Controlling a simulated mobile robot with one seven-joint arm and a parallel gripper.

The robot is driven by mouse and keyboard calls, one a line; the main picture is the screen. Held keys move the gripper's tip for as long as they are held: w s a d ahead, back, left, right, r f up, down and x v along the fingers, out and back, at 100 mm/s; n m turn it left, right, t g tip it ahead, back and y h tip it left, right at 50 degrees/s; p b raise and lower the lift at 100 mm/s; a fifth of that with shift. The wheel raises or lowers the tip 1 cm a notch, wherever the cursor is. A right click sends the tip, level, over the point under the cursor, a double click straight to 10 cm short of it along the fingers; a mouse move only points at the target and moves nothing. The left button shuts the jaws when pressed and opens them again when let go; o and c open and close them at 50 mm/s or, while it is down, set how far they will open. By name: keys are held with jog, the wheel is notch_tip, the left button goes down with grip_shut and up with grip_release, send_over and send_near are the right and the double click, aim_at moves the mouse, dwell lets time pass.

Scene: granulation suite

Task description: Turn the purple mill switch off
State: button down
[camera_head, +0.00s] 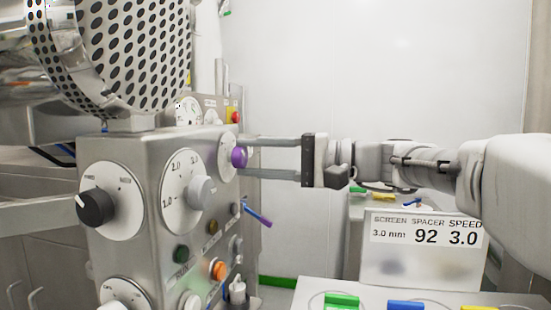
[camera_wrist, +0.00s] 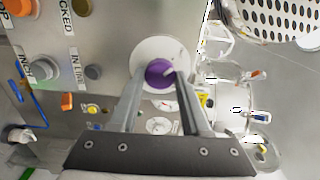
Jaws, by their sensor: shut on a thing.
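The purple mill switch (camera_head: 239,158) is a round knob on a white dial plate, on the side face of the grey control box (camera_head: 135,225). My gripper (camera_head: 246,155) reaches in from the right with its two long fingers level, one above and one below the knob. In the wrist view, the purple switch (camera_wrist: 158,73) lies between the fingertips, with a pale pointer mark slanting on its face. The gripper is shut on the knob. The dial's lettering is too small to read.
The box also carries a black power knob (camera_head: 96,207), a grey dial knob (camera_head: 203,191), a green button (camera_head: 181,254) and an orange button (camera_head: 218,270). A perforated drum (camera_head: 135,50) stands above. A sign (camera_head: 425,230) reads screen 3.0 mm, spacer 92, speed 3.0.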

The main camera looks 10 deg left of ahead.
jog(key=shift+c, duration=1.8)
grip_release()
jog(key=shift+d, duration=0.1)
jog(key=s+d+p, duration=0.1)
jog(key=d+p, duration=0.1)
jog(key=d, duration=1.5)
jog(key=shift+s+d+p, duration=0.15)
jog(key=shift+p, duration=0.2)
